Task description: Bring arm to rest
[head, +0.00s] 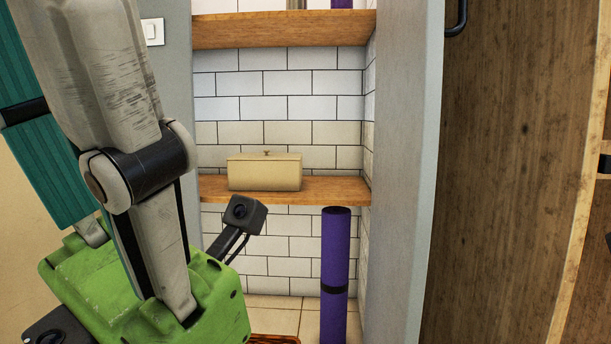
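A grey, scuffed arm link of mine (85,60) comes down from the upper left to a black joint (140,170), and a second grey link (163,250) runs on below it. No gripper fingers show in the head view, so what either gripper holds is not visible.
Wooden shelves (310,28) stand in a white-tiled alcove. A cream lidded box (265,172) sits on the lower shelf (325,189). A purple roll with a black band (335,255) stands upright below. A grey wall edge (400,180) and brown wooden panel (510,180) are on the right.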

